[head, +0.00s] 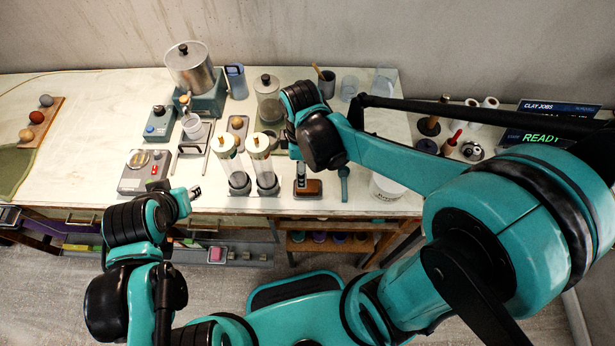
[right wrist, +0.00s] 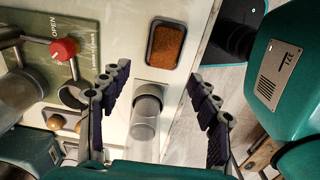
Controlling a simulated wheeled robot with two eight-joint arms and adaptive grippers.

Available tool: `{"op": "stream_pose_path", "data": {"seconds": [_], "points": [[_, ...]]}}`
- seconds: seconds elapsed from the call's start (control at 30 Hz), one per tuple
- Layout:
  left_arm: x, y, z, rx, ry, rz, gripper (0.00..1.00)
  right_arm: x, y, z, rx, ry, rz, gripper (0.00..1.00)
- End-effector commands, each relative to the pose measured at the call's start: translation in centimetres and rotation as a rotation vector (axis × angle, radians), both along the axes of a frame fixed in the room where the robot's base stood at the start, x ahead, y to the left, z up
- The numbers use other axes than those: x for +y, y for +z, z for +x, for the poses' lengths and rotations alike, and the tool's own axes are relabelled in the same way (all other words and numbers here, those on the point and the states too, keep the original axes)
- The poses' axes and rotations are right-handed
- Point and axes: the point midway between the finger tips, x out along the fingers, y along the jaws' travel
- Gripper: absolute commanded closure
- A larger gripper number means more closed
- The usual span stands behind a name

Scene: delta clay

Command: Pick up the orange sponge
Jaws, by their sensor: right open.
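The orange sponge (right wrist: 166,46) is a brown-orange block in a dark shallow tray (right wrist: 151,54), at the top centre of the right wrist view. In the head view the sponge (head: 310,187) lies near the front edge of the table, partly covered. My right gripper (right wrist: 155,110) is open, its dark-padded fingers wide apart. The sponge shows beyond the fingertips, not between them. In the head view this gripper is mostly hidden behind my right arm. My left gripper (head: 178,192) is over the table's front edge at the left, away from the sponge; its fingers are unclear.
A clear cylinder (right wrist: 145,115) shows between my right fingers. Two tall clear tubes with white caps (head: 230,160) stand left of the sponge. A white tub (head: 385,188) is at the right. The table edge is close.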

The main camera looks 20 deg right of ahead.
Motion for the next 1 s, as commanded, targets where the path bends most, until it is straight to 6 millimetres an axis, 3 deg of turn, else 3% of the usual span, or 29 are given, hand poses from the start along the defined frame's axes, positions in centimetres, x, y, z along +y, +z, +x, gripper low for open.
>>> {"op": "stream_pose_path", "data": {"seconds": [0.53, 0.87, 1.0], "points": [[0.0, -3.0, 0.0, 0.0, 0.0, 0.0, 0.66, -0.4, -7.2, -0.5, 0.006, 0.014, -0.001, 0.38], [0.0, -3.1, 0.0, 0.0, 0.0, 0.0, 0.66, -0.4, -7.8, -0.6, 0.006, 0.014, -0.001, 0.38], [0.0, -3.1, 0.0, 0.0, 0.0, 0.0, 0.66, -0.4, -7.8, -0.6, 0.006, 0.013, -0.001, 0.72]]}}
